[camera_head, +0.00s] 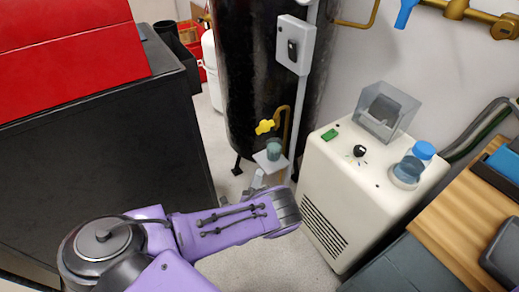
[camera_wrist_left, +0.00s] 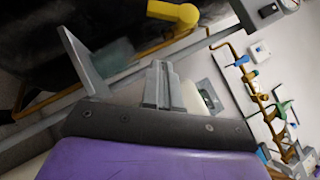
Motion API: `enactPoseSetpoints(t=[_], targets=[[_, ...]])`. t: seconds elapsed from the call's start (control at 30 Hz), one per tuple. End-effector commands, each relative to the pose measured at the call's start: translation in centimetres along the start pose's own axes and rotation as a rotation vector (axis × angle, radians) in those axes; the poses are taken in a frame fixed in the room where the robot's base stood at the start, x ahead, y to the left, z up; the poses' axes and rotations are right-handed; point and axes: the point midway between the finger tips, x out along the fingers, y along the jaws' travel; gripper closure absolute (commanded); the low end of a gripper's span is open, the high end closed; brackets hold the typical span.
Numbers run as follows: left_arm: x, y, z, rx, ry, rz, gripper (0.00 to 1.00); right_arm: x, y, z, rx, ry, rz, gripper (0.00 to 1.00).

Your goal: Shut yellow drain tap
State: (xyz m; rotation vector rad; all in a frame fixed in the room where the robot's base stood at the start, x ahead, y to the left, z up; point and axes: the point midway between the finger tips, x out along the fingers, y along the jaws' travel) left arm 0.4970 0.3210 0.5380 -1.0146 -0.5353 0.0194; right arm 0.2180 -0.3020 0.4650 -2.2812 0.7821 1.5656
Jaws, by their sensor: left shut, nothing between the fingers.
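The yellow drain tap (camera_head: 265,126) sits at the front of the black tank, by a brass pipe. In the left wrist view its yellow handle (camera_wrist_left: 173,12) shows at the top edge. I cannot tell from these views how far it is turned. A greenish glass cup (camera_head: 274,149) stands below it on a small grey tray (camera_head: 262,161). My left gripper (camera_head: 257,176) is below and in front of the tap, near the tray and apart from the tap. My right gripper is out of view.
The black tank (camera_head: 248,70) fills the back. A white machine (camera_head: 350,190) with a clear box and blue-capped jar stands right. A dark cabinet (camera_head: 110,140) with a red top is left. Brass pipes with coloured valves (camera_wrist_left: 258,97) run along the wall.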

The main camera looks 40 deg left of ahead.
Motion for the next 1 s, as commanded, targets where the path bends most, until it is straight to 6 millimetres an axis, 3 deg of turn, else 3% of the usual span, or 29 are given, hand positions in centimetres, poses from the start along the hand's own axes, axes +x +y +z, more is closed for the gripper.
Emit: enactPoseSetpoints(t=[0.43, 0.5, 0.7, 1.0], targets=[[9.4, 0.0, 0.1, -0.001, -0.002, 0.001, 1.0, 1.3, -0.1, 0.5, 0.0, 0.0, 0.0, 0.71], [10.2, 0.0, 1.3, 0.002, 0.0, 0.003, 1.0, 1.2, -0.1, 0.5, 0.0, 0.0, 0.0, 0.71], [11.7, 0.0, 2.8, -0.001, 0.0, 0.004, 1.0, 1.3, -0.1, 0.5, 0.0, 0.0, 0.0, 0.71], [11.9, 0.0, 3.0, -0.001, -0.001, 0.005, 1.0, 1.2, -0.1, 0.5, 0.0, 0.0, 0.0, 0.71]])
